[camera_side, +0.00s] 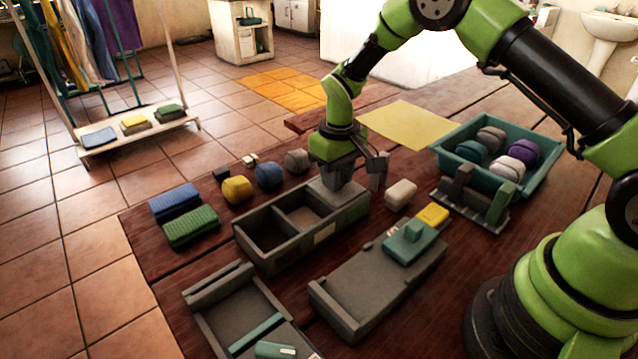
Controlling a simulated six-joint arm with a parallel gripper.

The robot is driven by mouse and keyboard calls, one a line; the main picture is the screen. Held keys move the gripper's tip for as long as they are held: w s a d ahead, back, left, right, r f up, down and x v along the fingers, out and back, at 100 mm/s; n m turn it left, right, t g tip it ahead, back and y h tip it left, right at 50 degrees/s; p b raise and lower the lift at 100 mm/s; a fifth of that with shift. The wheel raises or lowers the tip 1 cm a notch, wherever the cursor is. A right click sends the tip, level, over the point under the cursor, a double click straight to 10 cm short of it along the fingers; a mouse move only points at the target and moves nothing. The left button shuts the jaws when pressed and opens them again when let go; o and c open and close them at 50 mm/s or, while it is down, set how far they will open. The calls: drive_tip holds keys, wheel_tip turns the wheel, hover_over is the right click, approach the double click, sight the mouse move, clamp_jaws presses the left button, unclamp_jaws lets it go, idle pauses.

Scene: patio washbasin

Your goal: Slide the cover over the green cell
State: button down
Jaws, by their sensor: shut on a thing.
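A long grey box (290,250) with open-topped cells stands in the middle of the table. Its left cell (268,233) and middle cell (303,212) are open and look dark grey inside. A flat grey cover (333,190) lies over the right end of the box. My gripper (358,178) points down at that end, shut on the cover; its fingers hide the part they hold.
A grey slab with a green block (408,243) lies in front, beside an open grey tray (232,308). A grey rack (473,207) and teal bin (545,180) stand right. Balls (268,174) and blue and green blocks (190,226) lie behind and left. A white block (400,194) is near my gripper.

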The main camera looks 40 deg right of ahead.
drive_tip(key=shift+d, duration=0.35)
drive_tip(key=c, duration=1)
unclamp_jaws()
drive_tip(key=shift+o, duration=0.2)
drive_tip(key=shift+a, duration=0.1)
wheel_tip(320, 180, up, 10)
drive_tip(key=shift+r, duration=0.1)
